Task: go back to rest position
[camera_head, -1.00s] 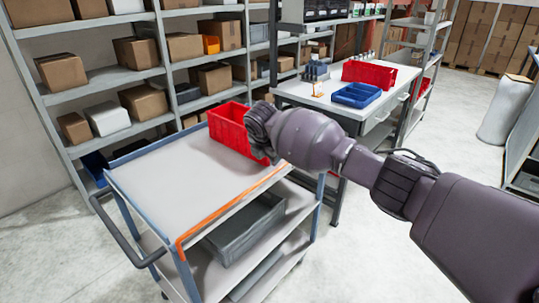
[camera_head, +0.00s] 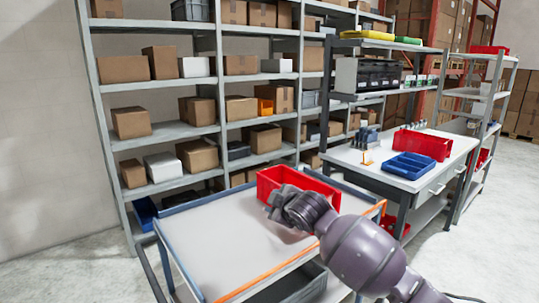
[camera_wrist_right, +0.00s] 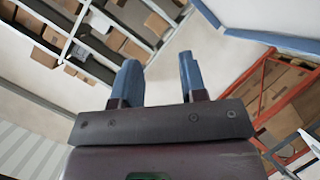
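My right arm comes in from the lower right in the head view. Its hand (camera_head: 298,207) is over the cart's top, in front of a red bin (camera_head: 318,184) and overlapping it in the picture. The fingers cannot be made out there. In the right wrist view my right gripper (camera_wrist_right: 160,72) has its two blue-grey fingers apart with nothing between them, so it is open and empty. My left gripper is in neither view.
The cart's grey top (camera_head: 225,232) is bare in front of the red bin. Behind it stands a shelf rack with cardboard boxes (camera_head: 197,154). A workbench at the right holds a blue tray (camera_head: 409,166) and another red bin (camera_head: 423,145). Floor at the far left is clear.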

